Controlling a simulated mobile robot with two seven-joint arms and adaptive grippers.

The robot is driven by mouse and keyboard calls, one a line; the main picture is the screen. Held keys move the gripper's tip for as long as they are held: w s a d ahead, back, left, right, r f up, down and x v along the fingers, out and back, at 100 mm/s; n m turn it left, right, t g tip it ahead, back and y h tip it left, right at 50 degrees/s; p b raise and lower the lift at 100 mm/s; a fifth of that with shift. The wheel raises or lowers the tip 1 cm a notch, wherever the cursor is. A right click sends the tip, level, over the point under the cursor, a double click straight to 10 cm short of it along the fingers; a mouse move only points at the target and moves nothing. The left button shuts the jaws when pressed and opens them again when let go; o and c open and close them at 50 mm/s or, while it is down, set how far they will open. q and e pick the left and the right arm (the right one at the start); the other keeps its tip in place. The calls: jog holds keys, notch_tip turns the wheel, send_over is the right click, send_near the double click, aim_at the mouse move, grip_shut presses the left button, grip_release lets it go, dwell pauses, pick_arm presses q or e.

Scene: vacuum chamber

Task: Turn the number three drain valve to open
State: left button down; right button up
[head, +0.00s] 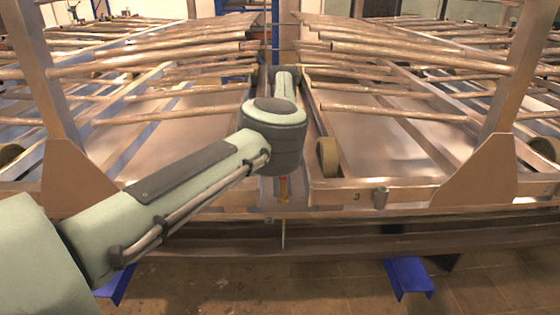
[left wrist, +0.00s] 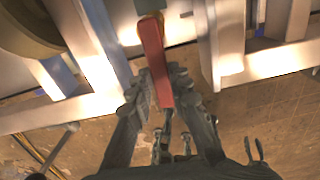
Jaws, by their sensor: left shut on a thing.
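A red valve handle (left wrist: 152,48) shows in the left wrist view as a long flat lever, running down between the fingers of my left gripper (left wrist: 166,82). The gripper is shut on this lever. In the head view my left arm reaches in from the left to the centre of the frame, and its wrist hides the gripper. A small red and yellow part (head: 283,187) shows just below the wrist. A mark like a 3 (head: 356,196) is on the front beam, right of centre. My right gripper is in neither view.
Metal racks of long tubes (head: 400,60) stand left and right of a narrow central gap. A front beam (head: 430,196) crosses below, with a small cylindrical fitting (head: 380,198) on it. A wheel (head: 327,157) is right of my arm. Blue feet (head: 408,277) stand on the tiled floor.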

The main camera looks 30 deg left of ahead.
pick_arm(q)
jog(key=shift+w+d+n, duration=0.1)
jog(key=shift+d+n, duration=0.1)
jog(key=shift+n, duration=0.3)
jog(key=c, duration=1.4)
grip_release()
notch_tip(320, 180, up, 12)
